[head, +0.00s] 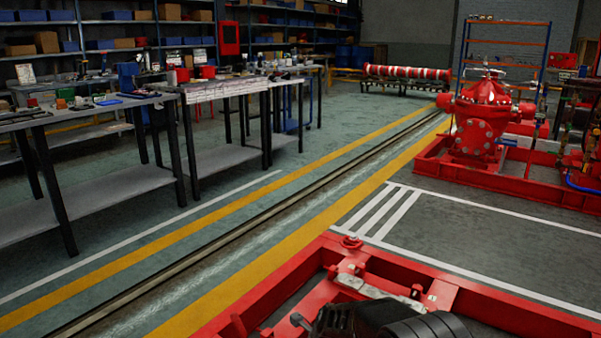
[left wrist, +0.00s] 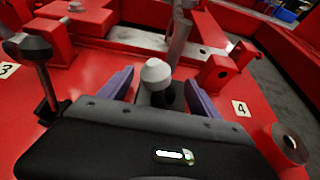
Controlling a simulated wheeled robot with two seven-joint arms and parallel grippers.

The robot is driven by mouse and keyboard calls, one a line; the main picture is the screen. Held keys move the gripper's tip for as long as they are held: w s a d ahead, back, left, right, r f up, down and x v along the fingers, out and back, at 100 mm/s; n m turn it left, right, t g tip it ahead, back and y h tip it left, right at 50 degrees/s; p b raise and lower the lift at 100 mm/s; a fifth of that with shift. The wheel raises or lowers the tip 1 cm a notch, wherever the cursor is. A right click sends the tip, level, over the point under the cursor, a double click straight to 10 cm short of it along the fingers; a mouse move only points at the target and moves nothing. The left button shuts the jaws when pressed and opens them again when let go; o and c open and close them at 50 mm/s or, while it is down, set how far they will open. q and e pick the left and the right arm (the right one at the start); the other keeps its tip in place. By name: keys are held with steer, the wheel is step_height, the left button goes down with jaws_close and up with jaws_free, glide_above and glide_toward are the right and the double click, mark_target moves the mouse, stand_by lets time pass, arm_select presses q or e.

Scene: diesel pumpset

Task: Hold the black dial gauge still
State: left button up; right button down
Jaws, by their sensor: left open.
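My left gripper (left wrist: 157,80) is open in the left wrist view, its two purple fingers apart above a red metal frame (left wrist: 85,30). At the left, a dark mushroom-shaped knob (left wrist: 36,48) sits on a tilted rod near label 3. No black dial gauge can be made out clearly in either view. The black gripper housing hides the lower part of the wrist view. My right gripper is not identifiable.
The red frame also shows in the head view (head: 250,300), with black ribbed parts of mine over it. A red pump (head: 480,125) stands on another red base at the right. Workbenches (head: 100,195) line the left. The striped floor between is clear.

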arm_select(q)
steer(key=shift+s, duration=0.1)
steer(key=v, duration=1.2)
steer(key=shift+r, duration=0.1)
steer(key=shift+d, duration=0.1)
